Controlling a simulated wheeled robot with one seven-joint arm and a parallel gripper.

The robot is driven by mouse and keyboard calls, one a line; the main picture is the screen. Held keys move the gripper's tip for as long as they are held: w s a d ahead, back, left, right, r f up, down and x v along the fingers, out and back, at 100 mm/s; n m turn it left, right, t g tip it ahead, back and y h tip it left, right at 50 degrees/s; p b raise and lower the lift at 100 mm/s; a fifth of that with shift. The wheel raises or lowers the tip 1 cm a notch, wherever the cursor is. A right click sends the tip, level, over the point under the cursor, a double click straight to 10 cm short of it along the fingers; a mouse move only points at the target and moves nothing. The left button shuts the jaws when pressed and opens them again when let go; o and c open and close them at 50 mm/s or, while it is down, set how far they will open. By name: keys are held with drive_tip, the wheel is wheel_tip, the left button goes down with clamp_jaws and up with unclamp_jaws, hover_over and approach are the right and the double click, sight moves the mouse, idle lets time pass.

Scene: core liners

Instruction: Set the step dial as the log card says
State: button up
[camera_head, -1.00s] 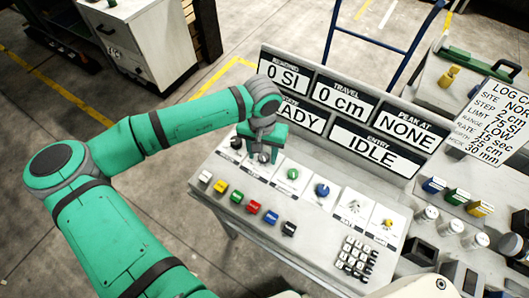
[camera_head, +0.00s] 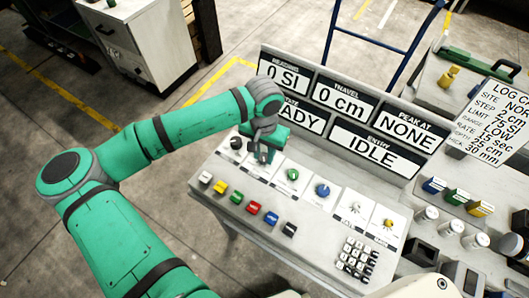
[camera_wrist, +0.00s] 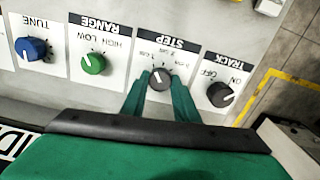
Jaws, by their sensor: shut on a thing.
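The step dial (camera_wrist: 159,80) is a dark knob with a white pointer line, under the label STEP in the wrist view. My gripper (camera_wrist: 160,84) is around it, with one green finger at each side, shut on the knob. In the head view my gripper (camera_head: 264,156) is over the same panel, and the arm hides most of the dial. The log card (camera_head: 497,120) at the right reads STEP 2 cm. The small marks around the dial are too blurred to read surely.
The dark TRACK knob (camera_wrist: 220,94) is close beside my gripper. The green RANGE knob (camera_wrist: 93,63) and blue TUNE knob (camera_wrist: 31,48) are on the other side. Coloured buttons (camera_head: 253,207) and a keypad (camera_head: 355,257) are on the panel front. The displays (camera_head: 371,155) stand behind.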

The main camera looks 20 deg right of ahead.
sight(263, 156)
drive_tip(key=shift+w+d+m, duration=0.1)
drive_tip(key=shift+d+m, duration=0.05)
drive_tip(key=shift+m, duration=0.25)
drive_tip(key=m, duration=0.3)
drive_tip(key=shift+a, duration=0.25)
drive_tip(key=shift+m, duration=1.5)
drive_tip(key=shift+a, duration=0.1)
drive_tip(key=o, duration=1.1)
drive_tip(key=shift+c, duration=0.2)
wheel_tip(263, 156, up, 11)
